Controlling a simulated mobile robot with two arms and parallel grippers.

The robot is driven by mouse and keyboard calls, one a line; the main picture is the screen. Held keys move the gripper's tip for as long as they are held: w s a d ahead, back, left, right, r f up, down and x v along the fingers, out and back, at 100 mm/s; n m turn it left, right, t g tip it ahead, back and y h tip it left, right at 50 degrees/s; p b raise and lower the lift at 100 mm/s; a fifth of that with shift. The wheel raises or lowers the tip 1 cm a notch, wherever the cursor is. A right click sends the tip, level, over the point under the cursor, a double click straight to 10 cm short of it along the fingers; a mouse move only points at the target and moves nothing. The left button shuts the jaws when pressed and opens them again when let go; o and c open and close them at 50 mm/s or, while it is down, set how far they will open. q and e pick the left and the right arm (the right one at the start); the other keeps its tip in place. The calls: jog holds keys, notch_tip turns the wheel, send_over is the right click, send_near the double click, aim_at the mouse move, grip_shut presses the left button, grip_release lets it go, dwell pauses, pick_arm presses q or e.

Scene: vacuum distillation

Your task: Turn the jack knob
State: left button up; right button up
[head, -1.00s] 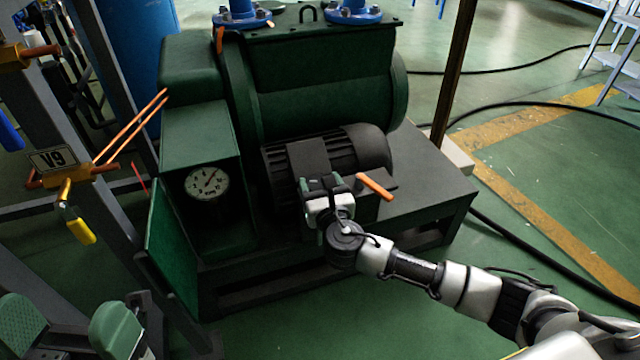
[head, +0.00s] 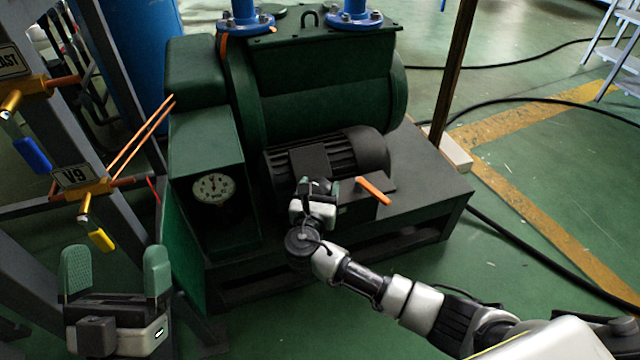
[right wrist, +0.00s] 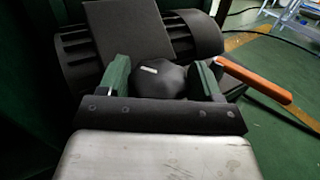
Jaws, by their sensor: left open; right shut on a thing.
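The black jack knob (right wrist: 160,80), with a short white mark on top, sits between the green fingers of my right gripper (right wrist: 158,76) in the right wrist view. The gripper is shut on it. In the head view my right gripper (head: 318,187) is in front of the dark ribbed motor (head: 355,150), and the knob is mostly hidden there. My left gripper (head: 116,270) is at the lower left, with its two green fingers wide apart and nothing between them.
A round gauge (head: 213,188) is on the green pump housing (head: 205,145). An orange lever (head: 374,191) stands just right of my right gripper; it also shows in the right wrist view (right wrist: 253,80). The V9 valve (head: 88,188) is above my left gripper.

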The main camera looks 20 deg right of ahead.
pick_arm(q)
jog(key=shift+w+f+g, duration=0.7)
jog(key=shift+f+g, duration=0.1)
jog(key=shift+g, duration=0.2)
pick_arm(e)
jog(key=shift+m+g+h, duration=0.4)
jog(key=shift+m+h, duration=0.2)
jog(key=shift+h, duration=0.2)
jog(key=o, duration=0.9)
jog(key=shift+s+a+r+p, duration=0.1)
jog(key=shift+s+a+p, duration=0.3)
jog(key=shift+s+p, duration=0.1)
pick_arm(q)
notch_tip(320, 180, down, 9)
jog(key=w+a+g+y+p, duration=0.1)
jog(key=g+y+p, duration=0.1)
jog(key=g, duration=0.6)
jog(key=shift+a+y+p, duration=0.15)
jog(key=shift+y+p, duration=0.15)
jog(key=shift+y, duration=0.3)
pick_arm(e)
jog(key=shift+v, duration=4.75)
